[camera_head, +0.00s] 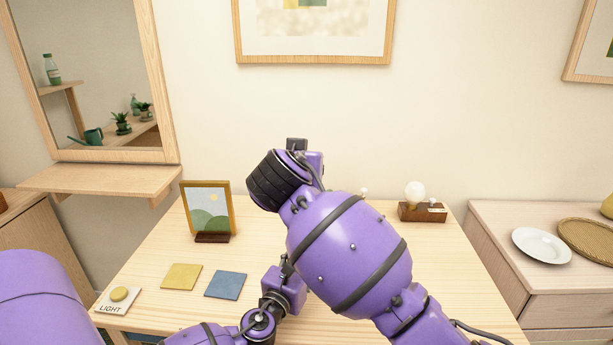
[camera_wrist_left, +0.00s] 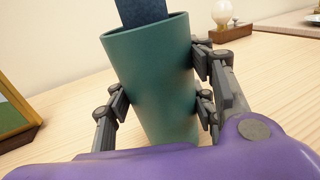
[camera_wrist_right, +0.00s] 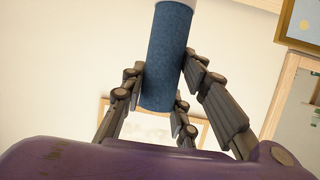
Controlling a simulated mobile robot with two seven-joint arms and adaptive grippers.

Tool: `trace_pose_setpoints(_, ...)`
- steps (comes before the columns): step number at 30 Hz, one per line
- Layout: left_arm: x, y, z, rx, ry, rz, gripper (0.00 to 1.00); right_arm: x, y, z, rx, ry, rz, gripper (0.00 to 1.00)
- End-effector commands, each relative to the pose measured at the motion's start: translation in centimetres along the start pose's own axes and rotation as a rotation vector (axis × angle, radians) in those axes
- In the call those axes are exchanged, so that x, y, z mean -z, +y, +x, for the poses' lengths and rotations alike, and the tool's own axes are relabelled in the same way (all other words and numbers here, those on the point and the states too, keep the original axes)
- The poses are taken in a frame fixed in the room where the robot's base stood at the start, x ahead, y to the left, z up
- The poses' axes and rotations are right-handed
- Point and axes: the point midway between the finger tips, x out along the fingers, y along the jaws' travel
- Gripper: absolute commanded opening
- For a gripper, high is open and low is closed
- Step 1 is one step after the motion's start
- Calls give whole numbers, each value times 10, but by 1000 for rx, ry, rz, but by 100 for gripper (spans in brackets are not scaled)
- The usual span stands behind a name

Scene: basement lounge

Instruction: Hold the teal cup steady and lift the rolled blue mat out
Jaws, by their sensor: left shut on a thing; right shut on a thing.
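The teal cup (camera_wrist_left: 150,75) stands upright in the left wrist view, with my left gripper (camera_wrist_left: 164,103) shut around its sides. The rolled blue mat (camera_wrist_left: 143,11) rises from the cup's mouth there. Its lower end is hidden behind the front rim, so I cannot tell how deep it sits. In the right wrist view, which looks upside down, my right gripper (camera_wrist_right: 161,88) is shut on the rolled blue mat (camera_wrist_right: 170,50) near one end. A pale part shows at the picture's top edge. In the head view, my right arm hides cup and mat.
On the table (camera_head: 150,255) are a framed picture (camera_head: 207,209), a yellow square (camera_head: 181,277), a blue square (camera_head: 226,285), a LIGHT button (camera_head: 119,295) and a bulb on a wooden base (camera_head: 422,213). A side cabinet at right holds a white plate (camera_head: 541,246).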

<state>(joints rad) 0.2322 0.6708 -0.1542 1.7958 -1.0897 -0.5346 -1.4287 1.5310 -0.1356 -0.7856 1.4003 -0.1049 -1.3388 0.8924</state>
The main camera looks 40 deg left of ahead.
Motion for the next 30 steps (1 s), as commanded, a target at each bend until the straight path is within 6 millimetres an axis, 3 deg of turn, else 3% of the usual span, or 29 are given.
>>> trace_pose_setpoints(18, 2, 0, -1, 1, 4, -2, 22, 35, 0, -14, 0, 1, -1, 0)
trace_pose_setpoints(30, 2, 0, -1, 1, 4, -1, 22, 40, 0, -17, 0, 0, 0, 0)
